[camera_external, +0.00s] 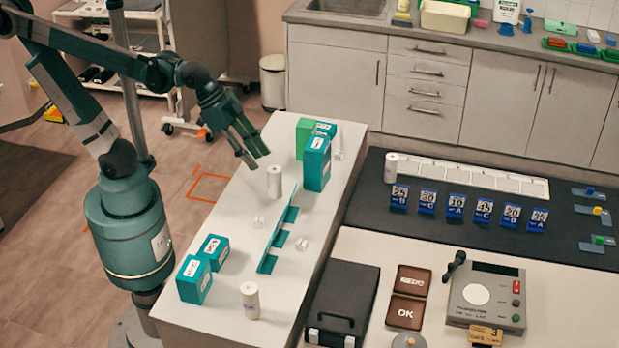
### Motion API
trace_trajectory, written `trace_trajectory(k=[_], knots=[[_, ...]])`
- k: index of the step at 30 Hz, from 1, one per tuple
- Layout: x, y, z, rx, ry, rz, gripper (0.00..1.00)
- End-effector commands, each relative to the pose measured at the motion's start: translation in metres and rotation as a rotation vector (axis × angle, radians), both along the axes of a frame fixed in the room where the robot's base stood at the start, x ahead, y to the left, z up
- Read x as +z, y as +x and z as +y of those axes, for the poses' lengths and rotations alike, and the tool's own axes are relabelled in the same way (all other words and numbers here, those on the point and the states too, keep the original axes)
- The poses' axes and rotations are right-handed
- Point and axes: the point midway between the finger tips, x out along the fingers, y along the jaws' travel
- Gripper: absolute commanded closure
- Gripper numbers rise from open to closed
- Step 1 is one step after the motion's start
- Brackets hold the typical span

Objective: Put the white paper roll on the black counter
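A white paper roll (274,182) stands upright on the white table, just below and right of my gripper. My gripper (256,160) is above the table with its fingers apart and nothing visible between them. It appears clear of the roll. A second white roll (250,300) stands upright near the front of the same table. A third white roll (391,167) stands on the black counter (385,217), at its far left corner.
Teal boxes stand behind (316,164) and at the front left (194,279). A teal divider (278,240) stands mid-table, with small clear pieces nearby. Blue number cards (428,200) line the black counter, before a white tray (470,175). The counter's front left strip is clear.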

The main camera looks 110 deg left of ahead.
Motion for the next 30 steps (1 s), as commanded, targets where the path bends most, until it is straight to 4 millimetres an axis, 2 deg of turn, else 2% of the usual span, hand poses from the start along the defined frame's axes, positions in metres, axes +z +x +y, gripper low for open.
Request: trace_trajectory(k=[6, 12, 18, 30], knots=[[-0.013, -0.038, -0.020, 0.005, -0.012, -0.023, 0.67], [-0.024, -0.063, -0.031, 0.012, -0.023, -0.041, 0.67], [-0.030, -0.073, -0.035, 0.014, -0.029, -0.049, 0.67], [-0.031, -0.074, -0.035, 0.015, -0.029, -0.050, 0.67]])
